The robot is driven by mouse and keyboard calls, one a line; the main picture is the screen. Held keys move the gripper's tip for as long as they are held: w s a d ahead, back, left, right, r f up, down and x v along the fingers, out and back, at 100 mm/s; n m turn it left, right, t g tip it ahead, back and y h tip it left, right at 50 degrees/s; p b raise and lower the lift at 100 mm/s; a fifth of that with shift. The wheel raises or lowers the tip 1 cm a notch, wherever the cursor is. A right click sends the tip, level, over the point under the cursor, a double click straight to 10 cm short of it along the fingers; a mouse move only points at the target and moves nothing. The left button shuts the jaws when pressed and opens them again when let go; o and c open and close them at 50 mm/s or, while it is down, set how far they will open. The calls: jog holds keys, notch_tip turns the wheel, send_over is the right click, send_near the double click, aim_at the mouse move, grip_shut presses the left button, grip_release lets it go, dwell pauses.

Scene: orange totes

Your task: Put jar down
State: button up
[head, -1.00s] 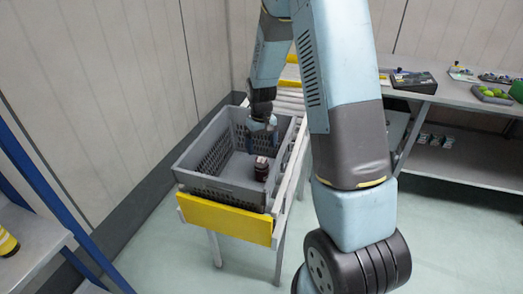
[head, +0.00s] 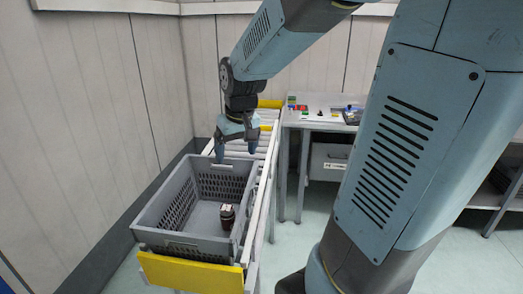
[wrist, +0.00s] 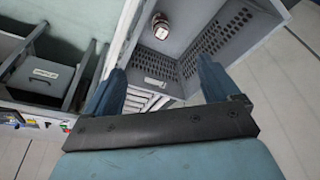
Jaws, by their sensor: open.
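A small dark jar with a pale lid (head: 227,215) stands upright on the floor of a grey crate (head: 178,212), near the crate's right wall. The jar also shows in the wrist view (wrist: 160,24), inside the crate near a corner. My gripper (head: 235,158) is open and empty, above the crate's far end and apart from the jar. In the wrist view its two blue fingers (wrist: 160,88) are spread wide with nothing between them.
The crate sits on a roller conveyor (head: 262,165) with a yellow end plate (head: 190,273). A bench (head: 318,121) with small items stands behind to the right. Pale panel walls close off the left and back.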

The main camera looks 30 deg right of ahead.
jog(key=s+r+t, duration=0.1)
jog(key=s+r, duration=0.2)
jog(key=s, duration=0.4)
jog(key=s+r+t, duration=0.1)
jog(key=s+r, duration=0.3)
jog(key=s, duration=0.4)
jog(key=shift+a+m+t, duration=0.2)
jog(key=shift+m+t, duration=0.1)
jog(key=shift+m, duration=0.1)
